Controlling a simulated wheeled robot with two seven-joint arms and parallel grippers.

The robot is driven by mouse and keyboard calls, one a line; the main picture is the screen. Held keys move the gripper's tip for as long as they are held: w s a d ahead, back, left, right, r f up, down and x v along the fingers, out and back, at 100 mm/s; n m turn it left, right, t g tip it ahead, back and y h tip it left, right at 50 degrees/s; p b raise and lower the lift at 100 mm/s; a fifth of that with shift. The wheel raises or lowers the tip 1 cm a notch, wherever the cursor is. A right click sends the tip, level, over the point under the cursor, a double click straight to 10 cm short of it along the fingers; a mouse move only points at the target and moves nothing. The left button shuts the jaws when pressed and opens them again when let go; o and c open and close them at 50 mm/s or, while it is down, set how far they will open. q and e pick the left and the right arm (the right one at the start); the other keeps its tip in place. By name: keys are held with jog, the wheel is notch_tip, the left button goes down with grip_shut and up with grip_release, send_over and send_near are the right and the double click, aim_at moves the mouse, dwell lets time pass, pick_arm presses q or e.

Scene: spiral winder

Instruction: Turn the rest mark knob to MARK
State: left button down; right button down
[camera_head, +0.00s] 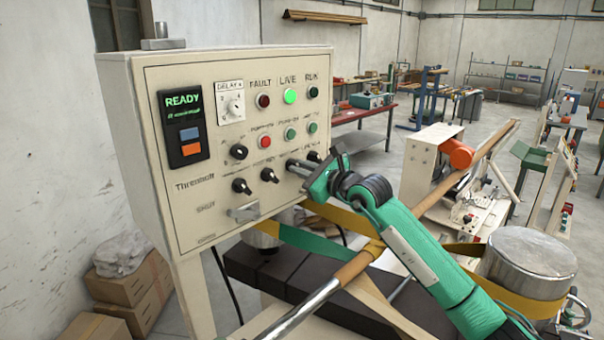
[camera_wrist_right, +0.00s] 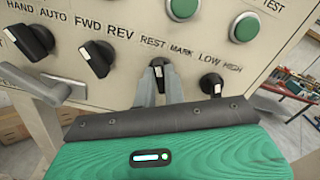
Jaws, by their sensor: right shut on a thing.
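The rest mark knob (camera_wrist_right: 158,64) is a small black knob below the words REST and MARK in the right wrist view. Its pale pointer line faces roughly up; its exact setting is hard to tell. My right gripper (camera_wrist_right: 160,84) has its two grey fingers on either side of the knob and is shut on it. In the head view my right gripper (camera_head: 293,163) reaches the lower row of the cream control panel (camera_head: 222,205) and hides the knob. My left gripper is not in view.
The FWD REV knob (camera_wrist_right: 96,58) is close on the left and the LOW HIGH knob (camera_wrist_right: 211,84) on the right. A metal lever (camera_wrist_right: 55,89) juts out at the lower left. Green buttons (camera_wrist_right: 245,27) sit above. A yellow strap (camera_head: 340,213) passes below my right arm.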

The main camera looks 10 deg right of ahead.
jog(key=shift+w+d+m+b, duration=0.1)
jog(key=shift+m+b, duration=0.15)
jog(key=shift+m, duration=2.85)
jog(key=shift+w+d+m+b, duration=0.1)
jog(key=shift+m+b, duration=0.1)
jog(key=shift+m, duration=2.9)
jog(key=c, duration=1.5)
grip_release()
jog(key=shift+s, duration=0.1)
jog(key=v, duration=1.3)
jog(key=shift+s+d+f, duration=0.1)
jog(key=shift+s+d, duration=0.15)
jog(key=shift+d, duration=0.05)
